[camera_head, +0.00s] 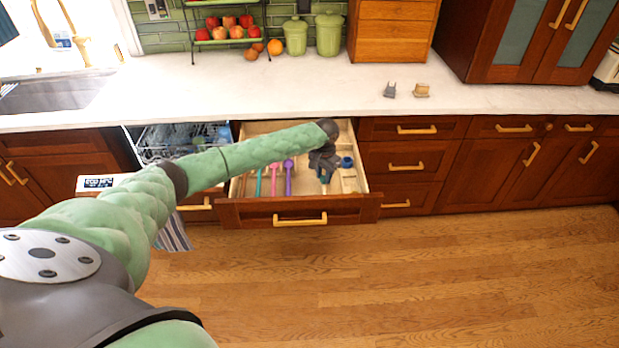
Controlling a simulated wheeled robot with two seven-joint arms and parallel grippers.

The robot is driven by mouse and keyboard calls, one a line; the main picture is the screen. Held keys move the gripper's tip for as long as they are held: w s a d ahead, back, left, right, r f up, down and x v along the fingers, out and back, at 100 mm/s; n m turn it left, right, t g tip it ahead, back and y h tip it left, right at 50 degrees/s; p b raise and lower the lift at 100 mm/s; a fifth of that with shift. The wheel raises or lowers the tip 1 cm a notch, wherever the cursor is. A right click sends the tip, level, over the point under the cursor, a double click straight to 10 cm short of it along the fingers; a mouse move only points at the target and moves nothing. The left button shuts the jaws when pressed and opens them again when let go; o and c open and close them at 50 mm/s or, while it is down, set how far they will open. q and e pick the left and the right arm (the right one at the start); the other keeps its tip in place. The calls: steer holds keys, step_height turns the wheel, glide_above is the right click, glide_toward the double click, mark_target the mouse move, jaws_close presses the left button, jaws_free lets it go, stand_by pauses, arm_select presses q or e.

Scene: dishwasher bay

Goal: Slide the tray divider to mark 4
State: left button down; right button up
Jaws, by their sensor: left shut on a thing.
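The open drawer (345,207) holds a light wooden tray (262,128) with coloured utensils. My left gripper (324,172) points down into the right part of the tray. It is shut on what looks like the tray divider, which the fingers and wrist mostly hide. A small blue piece shows just under the fingertips. A blue-topped piece (347,162) and a pale wooden piece (349,182) sit just right of the gripper. The marks cannot be read at this size. My right gripper is not in view.
Pink and purple utensils (288,180) lie left of the gripper. My left arm passes over an open dishwasher (180,137) left of the drawer. The counter (330,90) above has two small items at right. The floor in front is clear.

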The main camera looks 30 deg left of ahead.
arm_select(q)
steer(key=shift+w+d, duration=0.3)
steer(key=shift+d, duration=0.2)
steer(key=shift+w+d, duration=0.3)
steer(key=shift+d, duration=0.2)
steer(key=shift+w+d, duration=0.1)
steer(key=shift+d, duration=0.1)
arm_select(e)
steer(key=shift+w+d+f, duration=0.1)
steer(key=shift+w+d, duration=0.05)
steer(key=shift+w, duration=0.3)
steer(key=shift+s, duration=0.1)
arm_select(q)
steer(key=c, duration=1.1)
jaws_free()
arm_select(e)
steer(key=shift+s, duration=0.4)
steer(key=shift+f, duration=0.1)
